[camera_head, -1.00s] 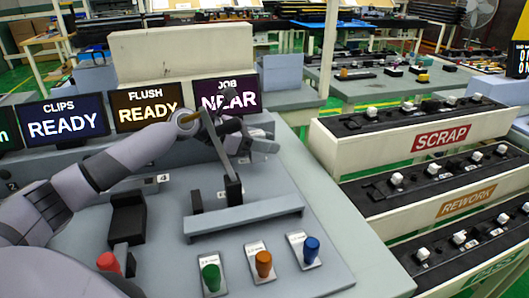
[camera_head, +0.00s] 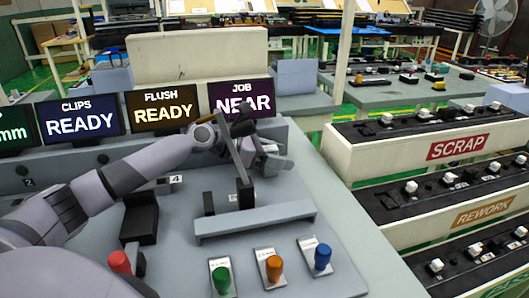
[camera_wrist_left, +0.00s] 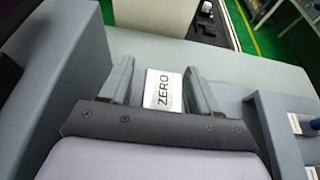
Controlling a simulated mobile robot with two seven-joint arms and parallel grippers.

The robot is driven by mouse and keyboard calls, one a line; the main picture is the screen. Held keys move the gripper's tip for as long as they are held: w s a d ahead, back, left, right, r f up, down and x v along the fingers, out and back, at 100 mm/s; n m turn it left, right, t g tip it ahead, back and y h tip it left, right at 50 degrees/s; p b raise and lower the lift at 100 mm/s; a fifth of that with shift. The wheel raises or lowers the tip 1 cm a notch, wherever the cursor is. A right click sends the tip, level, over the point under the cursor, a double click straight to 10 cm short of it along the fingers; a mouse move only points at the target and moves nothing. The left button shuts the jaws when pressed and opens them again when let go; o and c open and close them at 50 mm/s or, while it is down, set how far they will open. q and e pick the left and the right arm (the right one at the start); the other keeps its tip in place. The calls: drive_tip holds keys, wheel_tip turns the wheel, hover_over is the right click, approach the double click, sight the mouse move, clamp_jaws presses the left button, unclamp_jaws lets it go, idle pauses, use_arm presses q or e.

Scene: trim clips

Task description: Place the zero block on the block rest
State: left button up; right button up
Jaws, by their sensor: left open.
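The zero block (camera_wrist_left: 163,92), with a white face lettered ZERO, lies between the two fingers of my left gripper (camera_wrist_left: 158,72) in the left wrist view. The fingers are open with gaps beside the block, and I cannot tell whether either touches it. In the head view my left gripper (camera_head: 268,156) is low over the back of the grey bench, under the JOB screen, and the block is not clear there. I cannot tell for sure which fixture is the block rest. My right gripper is not in view.
A thin upright grey bar on a black block (camera_head: 246,192) stands in front of the gripper. The SCRAP (camera_head: 458,146) and REWORK racks stand right. Screens line the back.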

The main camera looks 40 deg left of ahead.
use_arm(q)
drive_tip(key=v, duration=0.5)
drive_tip(key=b+v, duration=0.1)
drive_tip(key=v, duration=0.4)
drive_tip(key=shift+s+a+f, duration=0.1)
drive_tip(key=shift+s+a, duration=0.25)
drive_tip(key=shift+s+a+r, duration=0.25)
drive_tip(key=shift+s+r, duration=0.15)
